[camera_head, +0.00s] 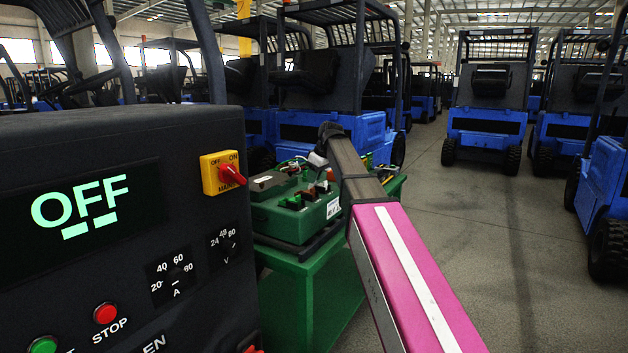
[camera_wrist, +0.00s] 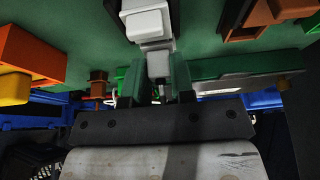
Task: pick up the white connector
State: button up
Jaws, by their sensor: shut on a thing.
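The white connector (camera_wrist: 148,24) is in the upper middle of the wrist view, its lower part reaching down between my fingers. My gripper (camera_wrist: 161,78) is shut on it, with one finger on each side. In the head view, a small white part of the connector (camera_head: 317,159) shows left of my arm's end, above the green box. My fingers are mostly hidden there by my arm. I cannot tell whether the connector touches anything other than my fingers.
A green box (camera_head: 283,221) with several dark and coloured parts sits on a green cart (camera_head: 312,290). A dark panel reading OFF (camera_head: 80,205), with a red switch (camera_head: 232,175), stands close at left.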

jog(key=r, duration=0.4)
jog(key=shift+s+a+r, duration=0.15)
jog(key=shift+s+a, duration=0.15)
jog(key=shift+a, duration=0.1)
jog(key=s+a+r, duration=0.6)
jog(key=a, duration=0.2)
jog(key=shift+a+r, duration=0.2)
jog(key=shift+a, duration=0.2)
jog(key=shift+s, duration=0.15)
